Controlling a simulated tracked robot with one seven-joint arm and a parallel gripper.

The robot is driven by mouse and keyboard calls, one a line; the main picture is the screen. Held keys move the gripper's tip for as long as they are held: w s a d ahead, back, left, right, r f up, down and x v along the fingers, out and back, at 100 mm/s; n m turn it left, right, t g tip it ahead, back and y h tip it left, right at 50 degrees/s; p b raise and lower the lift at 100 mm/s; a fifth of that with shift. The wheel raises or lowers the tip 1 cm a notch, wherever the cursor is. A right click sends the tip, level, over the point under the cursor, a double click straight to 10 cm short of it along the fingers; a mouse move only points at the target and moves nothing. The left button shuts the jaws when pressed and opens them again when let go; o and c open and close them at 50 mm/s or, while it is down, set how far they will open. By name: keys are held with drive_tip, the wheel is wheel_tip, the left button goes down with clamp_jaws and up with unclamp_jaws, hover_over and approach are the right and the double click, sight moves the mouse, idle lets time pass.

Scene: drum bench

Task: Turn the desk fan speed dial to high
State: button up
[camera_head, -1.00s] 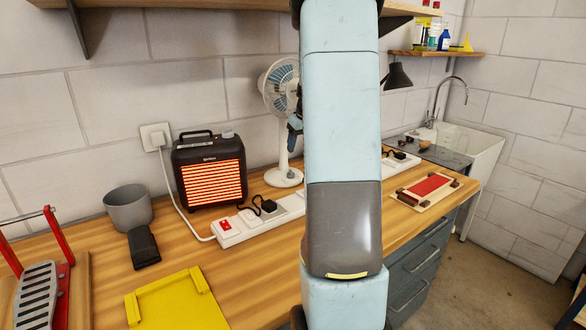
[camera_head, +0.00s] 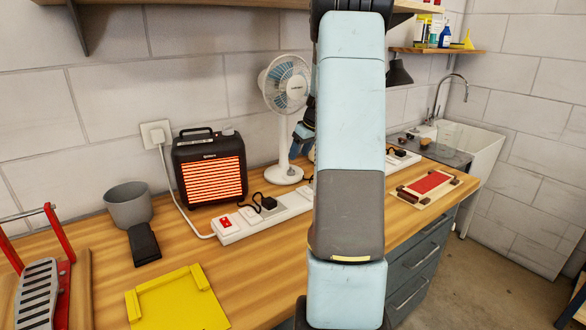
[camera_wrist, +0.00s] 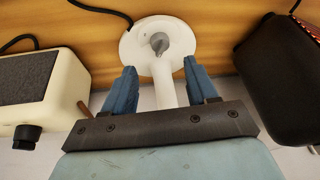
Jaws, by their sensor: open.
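The white and blue desk fan (camera_head: 286,84) stands upright at the back of the bench, against the wall. In the wrist view its round white base (camera_wrist: 178,29) shows at the top, with a grey speed dial (camera_wrist: 159,42) on it. I cannot read any dial markings. My gripper (camera_wrist: 159,68) is open and empty. Its two blue fingers lie on either side of the fan's stem (camera_wrist: 165,92) in this view, with the dial just beyond the tips. In the head view my gripper (camera_head: 301,137) is just right of the stem, partly hidden by my arm.
A glowing black heater (camera_head: 210,168) stands left of the fan. A white power strip (camera_head: 262,217) with plugs lies in front. In the wrist view a cream box (camera_wrist: 38,92) with a black knob sits left of my fingers. A yellow tray (camera_head: 178,302) lies at the front.

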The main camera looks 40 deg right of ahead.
sight(293, 171)
drive_tip(key=x, duration=0.8)
drive_tip(key=c, duration=1)
drive_tip(key=shift+c, duration=0.3)
